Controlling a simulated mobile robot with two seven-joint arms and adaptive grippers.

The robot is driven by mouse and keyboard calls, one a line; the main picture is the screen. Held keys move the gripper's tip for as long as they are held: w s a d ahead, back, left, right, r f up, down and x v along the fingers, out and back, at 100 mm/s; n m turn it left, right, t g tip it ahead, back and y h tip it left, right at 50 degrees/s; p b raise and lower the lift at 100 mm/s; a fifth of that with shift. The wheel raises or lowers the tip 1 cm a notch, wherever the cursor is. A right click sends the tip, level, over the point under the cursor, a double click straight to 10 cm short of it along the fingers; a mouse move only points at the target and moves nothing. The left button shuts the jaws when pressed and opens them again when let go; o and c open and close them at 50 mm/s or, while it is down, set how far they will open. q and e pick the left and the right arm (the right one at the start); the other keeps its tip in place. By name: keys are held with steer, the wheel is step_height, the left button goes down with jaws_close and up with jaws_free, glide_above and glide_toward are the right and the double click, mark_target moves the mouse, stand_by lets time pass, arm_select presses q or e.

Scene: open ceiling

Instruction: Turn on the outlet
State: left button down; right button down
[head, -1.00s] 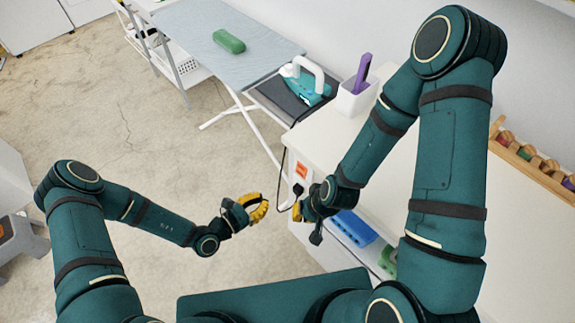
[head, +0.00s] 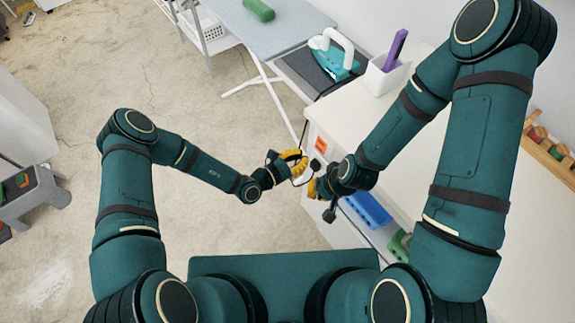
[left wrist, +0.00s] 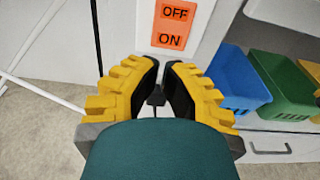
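The outlet's orange switch (head: 320,144) is on a white plate on the end of the white counter. In the left wrist view the switch (left wrist: 172,24) reads OFF above ON; which side is pressed cannot be told. A black plug (head: 315,165) sits below the switch, with a dark cord. My left gripper (head: 297,160), with yellow fingers, is just left of the plate. In its wrist view, the fingers (left wrist: 161,66) point toward the plate below ON, with a narrow gap between them. My right gripper (head: 312,188) is close to the counter's end, mostly hidden by its wrist.
A blue bin (head: 369,210) and a green bin (head: 400,245) are under the counter (head: 350,120). An iron (head: 335,62) rests at the end of the ironing board (head: 265,38). A white holder (head: 385,76) stands on the counter.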

mark_target(321, 146)
arm_select(q)
steer(key=shift+b+x, duration=0.3)
steer(key=shift+x, duration=2.15)
steer(key=shift+w+d+f+b, duration=0.1)
steer(key=shift+d+f+b, duration=0.2)
steer(key=shift+b, duration=0.2)
steer(key=shift+r+t+h, duration=0.2)
steer(key=shift+t+h, duration=0.1)
steer(key=shift+w, duration=0.1)
steer(key=shift+a, duration=0.1)
